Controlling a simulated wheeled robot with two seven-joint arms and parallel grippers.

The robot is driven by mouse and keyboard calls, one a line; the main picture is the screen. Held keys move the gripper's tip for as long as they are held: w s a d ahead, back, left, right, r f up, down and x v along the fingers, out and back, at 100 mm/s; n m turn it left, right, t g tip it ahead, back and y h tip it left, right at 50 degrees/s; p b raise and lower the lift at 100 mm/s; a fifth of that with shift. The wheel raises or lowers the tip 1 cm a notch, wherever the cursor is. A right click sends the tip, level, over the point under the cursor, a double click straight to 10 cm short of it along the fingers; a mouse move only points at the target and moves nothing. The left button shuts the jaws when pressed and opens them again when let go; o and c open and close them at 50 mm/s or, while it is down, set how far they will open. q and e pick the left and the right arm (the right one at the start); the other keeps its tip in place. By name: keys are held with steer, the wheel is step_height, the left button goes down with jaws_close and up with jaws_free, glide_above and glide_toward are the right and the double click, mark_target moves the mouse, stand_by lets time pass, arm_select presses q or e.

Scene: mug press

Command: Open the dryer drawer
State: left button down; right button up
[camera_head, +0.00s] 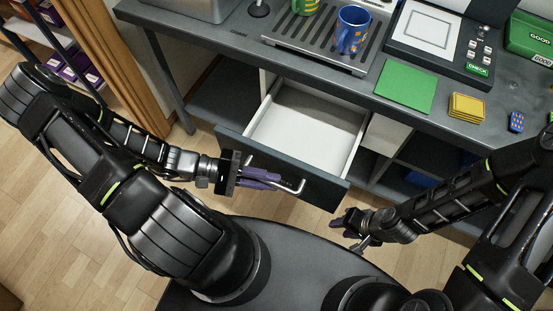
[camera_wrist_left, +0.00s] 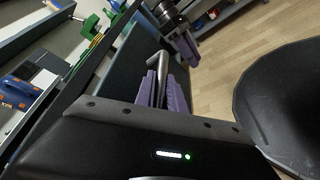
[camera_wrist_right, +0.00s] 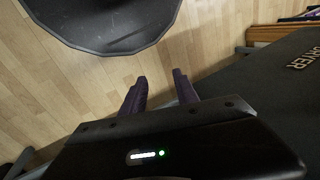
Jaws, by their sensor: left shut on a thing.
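The dryer drawer (camera_head: 305,130) is pulled out from under the counter, and its white inside shows empty in the head view. Its dark front panel (camera_head: 325,187) carries a metal bar handle (camera_head: 297,188). My left gripper (camera_head: 265,178) is shut on this handle; the left wrist view shows its purple fingers (camera_wrist_left: 166,92) around the bar (camera_wrist_left: 153,62). My right gripper (camera_head: 343,220) is empty, in front of the right end of the drawer front. In the right wrist view its fingers (camera_wrist_right: 160,88) are apart, and the lettered dark panel (camera_wrist_right: 290,75) is beside them.
On the counter (camera_head: 330,83) stand a blue mug (camera_head: 352,29) and a green mug (camera_head: 305,5) on a slatted tray (camera_head: 310,45). A green mat (camera_head: 405,86), yellow pads (camera_head: 466,106) and a press (camera_head: 440,35) are farther right. Open shelves flank the drawer.

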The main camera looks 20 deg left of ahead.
arm_select(q)
steer(key=shift+s, duration=0.35)
steer(key=c, duration=1.4)
jaws_free()
steer(key=shift+a, duration=0.2)
steer(key=b+v, duration=0.1)
steer(key=v, duration=0.6)
steer(key=shift+a, duration=0.25)
steer(key=shift+s, duration=0.2)
